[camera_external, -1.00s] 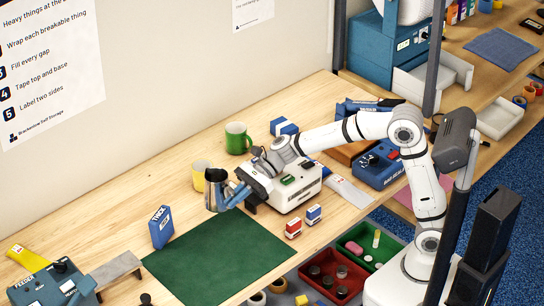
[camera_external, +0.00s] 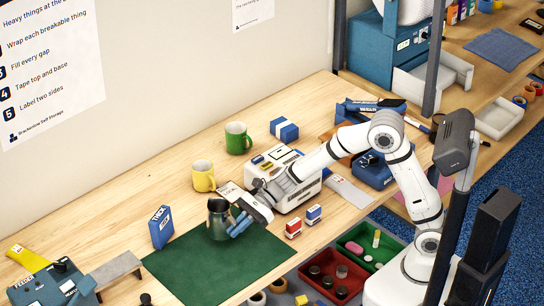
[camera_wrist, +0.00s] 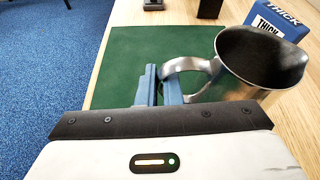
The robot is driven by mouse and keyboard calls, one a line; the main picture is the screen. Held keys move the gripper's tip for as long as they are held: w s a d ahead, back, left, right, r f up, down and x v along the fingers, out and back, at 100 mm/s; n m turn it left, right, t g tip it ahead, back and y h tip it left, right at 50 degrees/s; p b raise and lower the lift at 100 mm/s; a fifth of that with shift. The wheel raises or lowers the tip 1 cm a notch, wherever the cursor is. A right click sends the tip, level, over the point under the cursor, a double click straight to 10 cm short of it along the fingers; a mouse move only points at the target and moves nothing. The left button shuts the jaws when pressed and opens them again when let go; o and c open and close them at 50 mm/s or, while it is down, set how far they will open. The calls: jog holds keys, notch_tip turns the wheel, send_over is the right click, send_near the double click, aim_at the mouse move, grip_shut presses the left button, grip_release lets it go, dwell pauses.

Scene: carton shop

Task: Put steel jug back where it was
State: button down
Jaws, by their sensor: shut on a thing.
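The steel jug (camera_external: 218,221) is upright at the back edge of the green mat (camera_external: 205,277) in the external view. I cannot tell whether its base touches the mat. My gripper (camera_external: 238,225) is at its right side, its blue fingers shut on the jug's handle. In the wrist view the jug (camera_wrist: 262,62) shows its dark open mouth, and my gripper (camera_wrist: 160,88) has its blue fingers around the handle at left. The green mat (camera_wrist: 140,60) lies below.
A yellow mug (camera_external: 203,177) and a green mug (camera_external: 237,139) stand behind the jug. A blue box (camera_external: 160,228) marked THICK stands left. A white machine (camera_external: 290,172) and two small boxes (camera_external: 293,229) are to the right. The mat's front is clear.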

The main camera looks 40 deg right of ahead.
jog(key=shift+f, duration=1.75)
jog(key=shift+f+b, duration=0.2)
jog(key=shift+b, duration=0.1)
jog(key=c, duration=1.6)
grip_release()
jog(key=shift+r, duration=0.1)
jog(key=shift+r+p, duration=0.2)
jog(key=shift+p, duration=0.1)
jog(key=v, duration=1.2)
jog(key=shift+b, duration=0.3)
